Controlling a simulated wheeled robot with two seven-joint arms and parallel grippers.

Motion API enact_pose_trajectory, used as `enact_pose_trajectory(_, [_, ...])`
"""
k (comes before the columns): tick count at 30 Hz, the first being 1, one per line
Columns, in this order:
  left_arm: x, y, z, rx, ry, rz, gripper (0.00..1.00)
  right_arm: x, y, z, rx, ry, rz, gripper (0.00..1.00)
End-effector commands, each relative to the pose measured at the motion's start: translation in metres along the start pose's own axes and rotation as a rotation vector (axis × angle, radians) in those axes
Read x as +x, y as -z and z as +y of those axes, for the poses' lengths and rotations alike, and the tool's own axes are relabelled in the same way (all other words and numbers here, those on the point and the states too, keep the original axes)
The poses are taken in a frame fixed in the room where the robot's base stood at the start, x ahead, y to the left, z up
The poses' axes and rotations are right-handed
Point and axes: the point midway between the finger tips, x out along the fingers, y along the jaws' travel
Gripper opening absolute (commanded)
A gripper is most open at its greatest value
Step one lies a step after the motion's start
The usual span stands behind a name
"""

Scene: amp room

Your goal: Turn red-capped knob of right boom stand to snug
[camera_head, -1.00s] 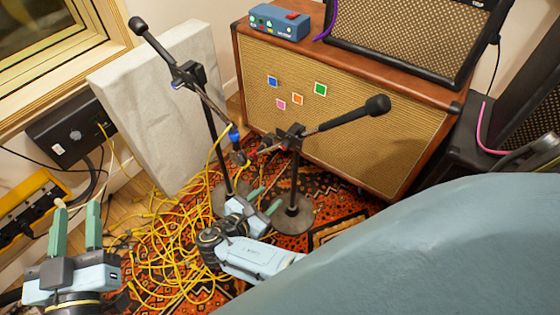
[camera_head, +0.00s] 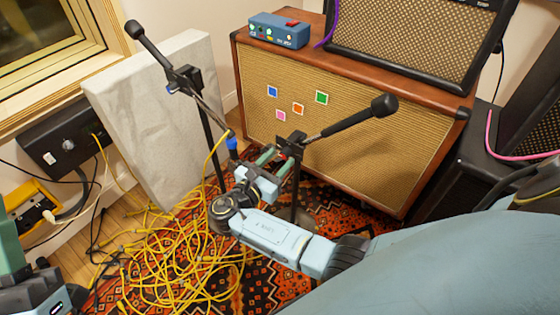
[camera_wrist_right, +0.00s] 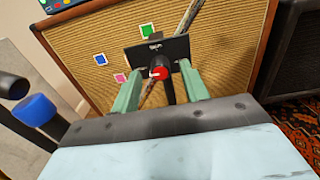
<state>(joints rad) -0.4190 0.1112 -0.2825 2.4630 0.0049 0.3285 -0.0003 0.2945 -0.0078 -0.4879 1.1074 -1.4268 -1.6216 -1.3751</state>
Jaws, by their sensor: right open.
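The right boom stand (camera_head: 345,122) stands in front of the wooden amp cabinet, its boom slanting up to the right. In the right wrist view, its red-capped knob (camera_wrist_right: 159,73) sits in front of a dark clamp plate (camera_wrist_right: 168,50). My right gripper (camera_head: 276,159) is at the clamp, low and to its left in the head view. Its green fingers are open, one on each side of the knob in the wrist view (camera_wrist_right: 159,82), with gaps showing. My left gripper (camera_head: 10,240) is cut off at the lower left edge, so its opening is hidden.
Yellow cables (camera_head: 170,250) lie tangled on the patterned rug. The amp cabinet (camera_head: 350,150) is behind, with a blue pedal box (camera_head: 279,31) on top.

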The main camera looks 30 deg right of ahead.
Motion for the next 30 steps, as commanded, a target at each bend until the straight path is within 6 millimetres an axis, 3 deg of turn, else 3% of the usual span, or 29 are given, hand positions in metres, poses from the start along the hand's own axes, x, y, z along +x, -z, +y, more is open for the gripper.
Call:
enact_pose_trajectory(4, [-0.0022, 0.0041, 0.0003, 0.000, -0.001, 0.045, 0.36, 0.0110, -0.0001, -0.0002, 0.001, 0.001, -0.001, 0.45])
enact_pose_trajectory(13, [-0.0020, 0.0060, 0.0003, 0.000, -0.001, 0.056, 0.36, 0.0131, -0.0008, 0.0000, 0.000, 0.000, 0.000, 0.45])
enact_pose_trajectory(24, [-0.0021, 0.0055, 0.0002, 0.001, -0.001, 0.054, 0.36, 0.0128, -0.0005, -0.0001, 0.001, 0.000, 0.000, 0.00])
enact_pose_trajectory(30, [-0.0017, 0.0051, 0.0001, 0.001, -0.001, 0.050, 0.36, 0.0127, -0.0006, -0.0002, 0.016, 0.001, 0.000, 0.00])
